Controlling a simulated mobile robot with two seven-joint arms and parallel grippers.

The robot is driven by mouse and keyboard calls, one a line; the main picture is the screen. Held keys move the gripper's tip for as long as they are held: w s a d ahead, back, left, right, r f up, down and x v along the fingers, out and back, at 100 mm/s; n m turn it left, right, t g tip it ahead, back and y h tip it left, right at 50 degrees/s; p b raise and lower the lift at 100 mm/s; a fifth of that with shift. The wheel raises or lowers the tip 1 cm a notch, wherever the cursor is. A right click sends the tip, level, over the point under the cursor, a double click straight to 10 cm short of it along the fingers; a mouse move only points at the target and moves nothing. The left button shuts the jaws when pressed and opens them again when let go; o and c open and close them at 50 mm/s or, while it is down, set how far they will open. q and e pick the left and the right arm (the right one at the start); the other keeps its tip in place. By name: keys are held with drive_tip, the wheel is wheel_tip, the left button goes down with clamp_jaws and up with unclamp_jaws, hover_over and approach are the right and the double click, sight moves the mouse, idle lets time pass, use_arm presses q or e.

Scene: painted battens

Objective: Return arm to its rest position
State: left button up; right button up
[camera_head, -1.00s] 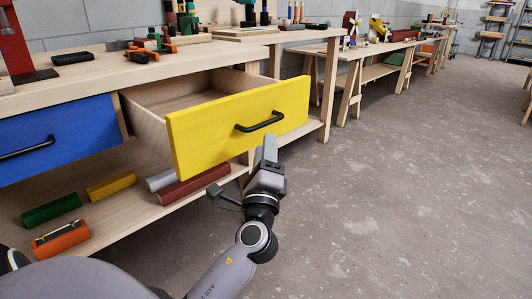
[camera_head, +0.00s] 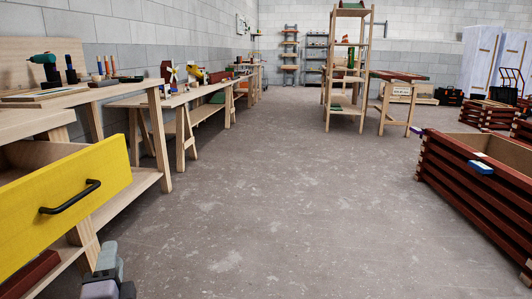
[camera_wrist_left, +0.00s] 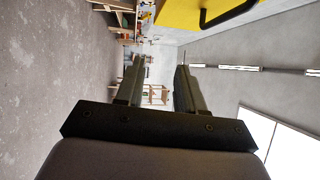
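My left gripper (camera_head: 108,258) shows at the bottom left of the head view, below and just right of the yellow drawer front. In the left wrist view its two fingers (camera_wrist_left: 158,80) stand apart with nothing between them. The yellow drawer (camera_head: 70,195) with a black bar handle (camera_head: 70,198) stands pulled out of the workbench. Its front also shows at the top of the left wrist view (camera_wrist_left: 180,14). The gripper is clear of the handle. My right arm and gripper are not in view.
Workbenches with tools (camera_head: 75,97) line the left wall. A wooden shelf rack (camera_head: 348,70) stands at the back. A large dark red slatted crate (camera_head: 460,190) stands on the right. The concrete floor (camera_head: 280,190) between is clear.

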use_arm(q)
drive_tip(key=s+d+f+n+g+h, duration=0.4)
drive_tip(key=s+d+h, duration=0.3)
drive_tip(key=d, duration=0.4)
drive_tip(key=s+d+f+n+g+h, duration=0.1)
drive_tip(key=s+d+f+n+h, duration=0.4)
drive_tip(key=s+d+n+h, duration=0.4)
drive_tip(key=s+a+r+m+g+y+p, duration=0.1)
drive_tip(key=a+r+y+p, duration=0.2)
drive_tip(key=p, duration=1.4)
drive_tip(key=s+a+r+m+g+y+p, duration=0.1)
drive_tip(key=a+r+y+p, duration=0.2)
drive_tip(key=r+p, duration=0.9)
drive_tip(key=a+p, duration=0.2)
drive_tip(key=p, duration=0.3)
drive_tip(key=shift+s+a+g+p, duration=0.3)
drive_tip(key=shift+s+p, duration=0.1)
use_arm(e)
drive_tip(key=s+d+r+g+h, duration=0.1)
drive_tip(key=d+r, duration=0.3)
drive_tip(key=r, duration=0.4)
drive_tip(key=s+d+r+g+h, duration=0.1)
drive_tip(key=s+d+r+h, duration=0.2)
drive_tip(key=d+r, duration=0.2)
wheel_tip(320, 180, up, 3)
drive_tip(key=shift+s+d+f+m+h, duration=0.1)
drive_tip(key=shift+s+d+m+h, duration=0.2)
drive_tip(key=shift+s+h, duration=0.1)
